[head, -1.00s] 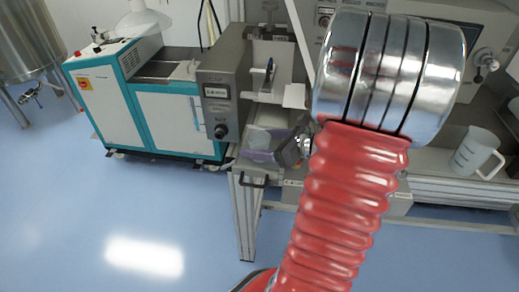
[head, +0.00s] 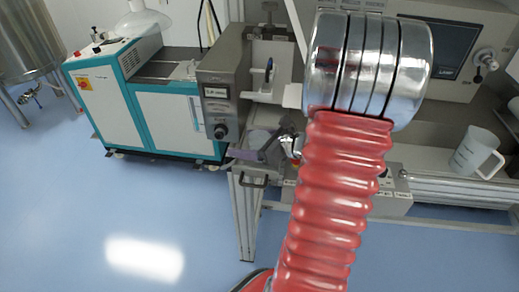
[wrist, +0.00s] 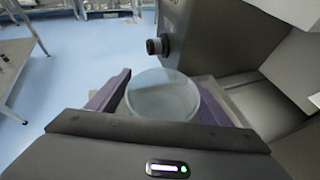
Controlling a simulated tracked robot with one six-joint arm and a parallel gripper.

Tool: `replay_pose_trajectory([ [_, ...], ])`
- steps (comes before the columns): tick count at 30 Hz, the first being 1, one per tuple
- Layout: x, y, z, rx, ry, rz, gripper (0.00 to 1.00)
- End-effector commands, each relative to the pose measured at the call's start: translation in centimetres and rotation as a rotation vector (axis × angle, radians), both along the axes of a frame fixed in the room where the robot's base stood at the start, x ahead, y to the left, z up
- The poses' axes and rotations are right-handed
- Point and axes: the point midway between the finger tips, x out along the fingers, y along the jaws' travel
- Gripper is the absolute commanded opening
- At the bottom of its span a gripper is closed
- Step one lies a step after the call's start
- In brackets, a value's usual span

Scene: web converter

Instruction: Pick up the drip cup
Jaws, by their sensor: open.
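The drip cup, a translucent round cup (wrist: 163,97), sits in the middle of the wrist view. My gripper (wrist: 165,90) is open, with one purple finger on the cup's left and one on its right; I cannot tell whether either finger touches it. The cup's near lower part is hidden behind the gripper body. In the head view the cup (head: 258,137) is small and pale at the converter's front, below the grey control box. My gripper (head: 258,151) is right in front of it there, partly hidden by my arm.
The grey control box with a black knob (head: 221,95) stands close above and left of the cup; its knob (wrist: 156,46) juts out in the wrist view. A white jug (head: 475,152) stands on the right. A teal-and-white cabinet (head: 155,118) is at left. The floor in front is clear.

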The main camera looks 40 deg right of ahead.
Motion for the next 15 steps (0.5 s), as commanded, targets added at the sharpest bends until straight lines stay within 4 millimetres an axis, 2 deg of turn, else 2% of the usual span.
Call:
replay_pose_trajectory([
  [2, -0.01, 0.0, 0.01, 0.0, 0.0, 0.0, 0.73],
  [15, -0.01, -0.01, 0.02, 0.0, 0.0, 0.0, 0.42],
])
